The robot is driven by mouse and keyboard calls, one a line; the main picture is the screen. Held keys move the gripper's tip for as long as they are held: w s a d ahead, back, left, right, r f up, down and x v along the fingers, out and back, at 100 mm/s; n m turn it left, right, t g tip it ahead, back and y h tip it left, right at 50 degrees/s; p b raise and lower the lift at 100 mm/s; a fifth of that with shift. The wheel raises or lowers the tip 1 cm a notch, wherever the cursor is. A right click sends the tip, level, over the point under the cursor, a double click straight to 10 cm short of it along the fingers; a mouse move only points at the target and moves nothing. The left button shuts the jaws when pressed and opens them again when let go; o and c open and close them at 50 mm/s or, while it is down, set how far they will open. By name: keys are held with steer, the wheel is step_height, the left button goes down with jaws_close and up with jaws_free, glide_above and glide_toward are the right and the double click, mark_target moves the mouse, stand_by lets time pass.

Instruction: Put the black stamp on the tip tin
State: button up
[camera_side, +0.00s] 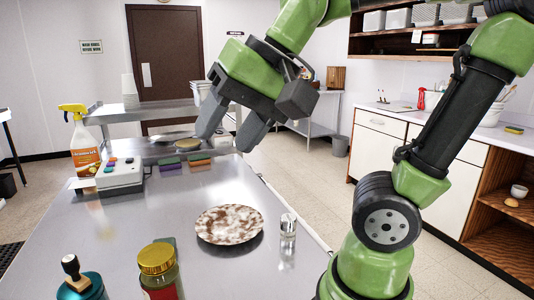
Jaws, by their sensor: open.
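The black stamp (72,268) stands upright at the bottom left, with a dark knob handle and a brownish lower part. It appears to rest on top of the round teal tin (95,288), which is cut off by the picture's lower edge. I take this to be the tip tin; no label shows. My gripper (230,132) is open and empty, raised above the far part of the metal table, well away from the stamp and tin.
A gold-lidded jar (158,260), a dirty plate (229,225) and a small shaker (288,224) stand on the metal table (150,215). A spray bottle (83,140), a white box device (120,174) and sponges (172,167) are farther back. The table's middle left is clear.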

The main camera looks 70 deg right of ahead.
steer(key=s+f+n, duration=0.2)
steer(key=s, duration=0.1)
steer(key=s+f+n+t, duration=0.1)
steer(key=shift+s+d+n, duration=0.3)
steer(key=shift+s+n, duration=0.1)
